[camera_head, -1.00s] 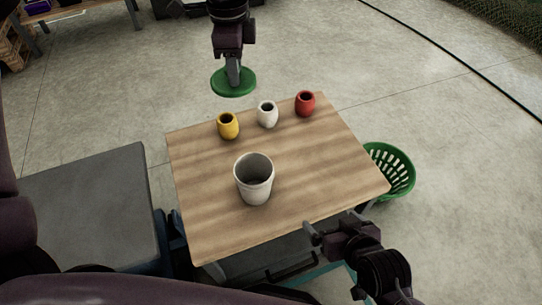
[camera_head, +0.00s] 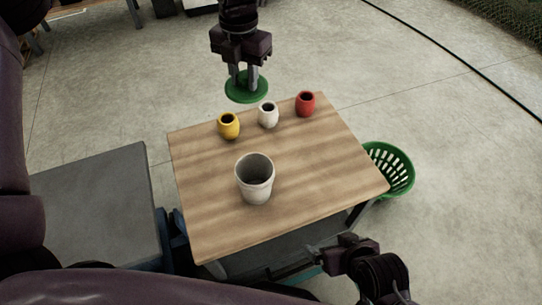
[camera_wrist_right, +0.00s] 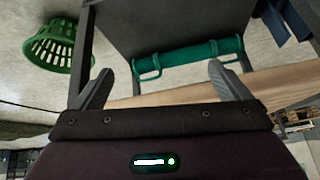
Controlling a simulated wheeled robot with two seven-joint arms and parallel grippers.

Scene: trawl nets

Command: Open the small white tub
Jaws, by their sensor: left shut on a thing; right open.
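The white tub (camera_head: 242,185) stands upright on the wooden table, and its top is open, with the dark inside showing. My left gripper (camera_head: 246,80) is beyond the table's far edge, shut on a round green lid (camera_head: 246,93). The lid is held roughly flat, apart from the tub. My right gripper (camera_head: 314,254) is near the table's front right corner, low in the head view. In the right wrist view its two fingers (camera_wrist_right: 160,78) are spread wide with nothing between them.
A yellow cup (camera_head: 229,129), a white cup (camera_head: 268,118) and a red cup (camera_head: 305,106) stand along the far part of the table (camera_head: 320,165). A green basket (camera_head: 398,180) is on the floor to the right. The table's right half is clear.

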